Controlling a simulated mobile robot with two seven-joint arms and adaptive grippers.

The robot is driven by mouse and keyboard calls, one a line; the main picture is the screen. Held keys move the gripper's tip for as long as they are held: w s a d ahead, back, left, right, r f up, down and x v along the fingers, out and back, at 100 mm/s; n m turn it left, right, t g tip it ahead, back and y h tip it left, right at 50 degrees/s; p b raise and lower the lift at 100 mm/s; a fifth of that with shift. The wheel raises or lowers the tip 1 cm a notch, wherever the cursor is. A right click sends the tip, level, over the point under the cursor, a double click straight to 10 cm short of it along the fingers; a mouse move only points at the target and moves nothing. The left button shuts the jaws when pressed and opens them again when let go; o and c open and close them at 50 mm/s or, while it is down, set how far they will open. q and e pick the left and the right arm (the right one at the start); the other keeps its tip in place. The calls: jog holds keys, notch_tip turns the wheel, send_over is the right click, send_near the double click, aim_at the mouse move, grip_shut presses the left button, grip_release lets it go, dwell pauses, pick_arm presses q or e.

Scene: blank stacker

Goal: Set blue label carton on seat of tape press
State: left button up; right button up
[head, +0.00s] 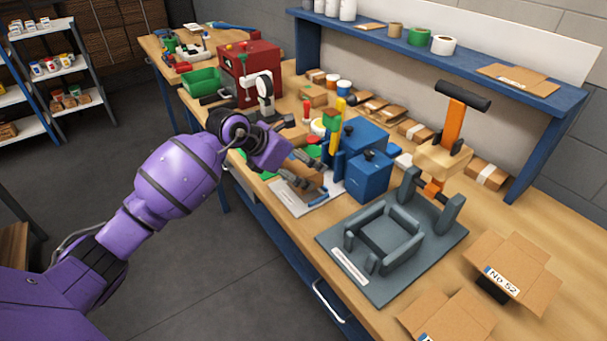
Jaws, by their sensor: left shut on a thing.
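The tape press stands on the bench at centre right, with a grey base (447,240), a low-walled grey seat (384,240) and an orange post with a black handle (462,96). The seat is empty. My left gripper (312,180) is shut on a small brown carton (303,167), left of the press and apart from its seat. The fingers hide part of this carton, and I cannot make out its label. My right gripper is not in view.
Open-flapped cartons marked No 52 (507,278) stand right of the press. Blue boxes (369,176) stand between my left gripper and the press post. A blue shelf (560,101) overhangs the bench's back. Bare bench (565,240) shows at the right.

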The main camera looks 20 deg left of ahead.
pick_arm(q)
jog(key=shift+w+d+f, duration=0.15)
jog(key=shift+w+f, duration=0.6)
jog(key=shift+f, duration=0.15)
notch_tip(320, 180, down, 3)
jog(key=shift+w+f, duration=0.1)
